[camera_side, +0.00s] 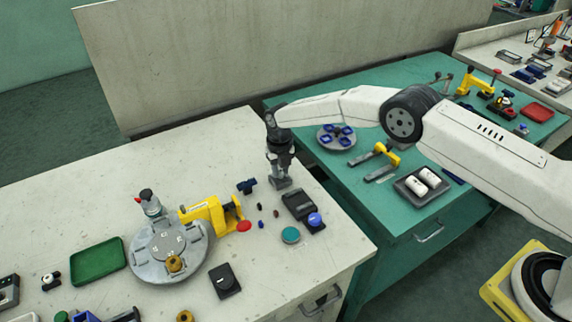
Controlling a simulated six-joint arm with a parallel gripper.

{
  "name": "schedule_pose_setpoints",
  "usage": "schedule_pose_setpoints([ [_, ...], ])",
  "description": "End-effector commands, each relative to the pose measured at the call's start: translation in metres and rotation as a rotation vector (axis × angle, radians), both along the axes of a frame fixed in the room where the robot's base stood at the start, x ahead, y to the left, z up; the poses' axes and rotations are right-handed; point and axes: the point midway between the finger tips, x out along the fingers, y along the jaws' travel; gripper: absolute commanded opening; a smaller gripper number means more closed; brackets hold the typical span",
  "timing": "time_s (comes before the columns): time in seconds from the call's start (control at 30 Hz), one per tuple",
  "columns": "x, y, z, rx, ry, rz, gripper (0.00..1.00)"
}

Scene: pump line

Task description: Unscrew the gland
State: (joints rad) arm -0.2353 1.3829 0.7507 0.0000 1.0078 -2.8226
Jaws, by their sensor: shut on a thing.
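My gripper (281,182) hangs nearly vertical over the back right of the pale bench. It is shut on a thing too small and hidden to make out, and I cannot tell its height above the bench. A round grey fixture plate (143,262) sits at the front left of my gripper, apart from it. A brass-coloured knobbed part (175,264) stands on the plate's front side. A yellow clamp-like body (203,215) with a red knob (244,226) is at the plate's right. I cannot tell which part is the gland.
Small dark parts (260,207), a black block (298,204), a teal disc (291,235) and a blue ball (314,219) lie near my gripper. A green tray (98,261) is at left. The teal table (340,185) adjoins at right. The back left bench is clear.

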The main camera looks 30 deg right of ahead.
Motion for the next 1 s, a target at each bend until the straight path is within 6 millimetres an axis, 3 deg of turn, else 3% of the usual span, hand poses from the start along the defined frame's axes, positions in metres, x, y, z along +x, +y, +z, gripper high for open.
schedule_pose_setpoints([
  [0.1, 0.000, 0.000, 0.000, 0.000, 0.001, -0.001, 0.00],
  [0.13, 0.000, 0.000, 0.000, 0.000, 0.001, -0.001, 0.33],
  [0.2, 0.000, 0.000, 0.000, 0.000, 0.001, -0.002, 0.51],
  [0.57, 0.000, 0.000, 0.001, 0.000, 0.000, -0.003, 0.51],
  [1.0, 0.000, 0.000, 0.023, 0.000, -0.001, -0.003, 0.51],
])
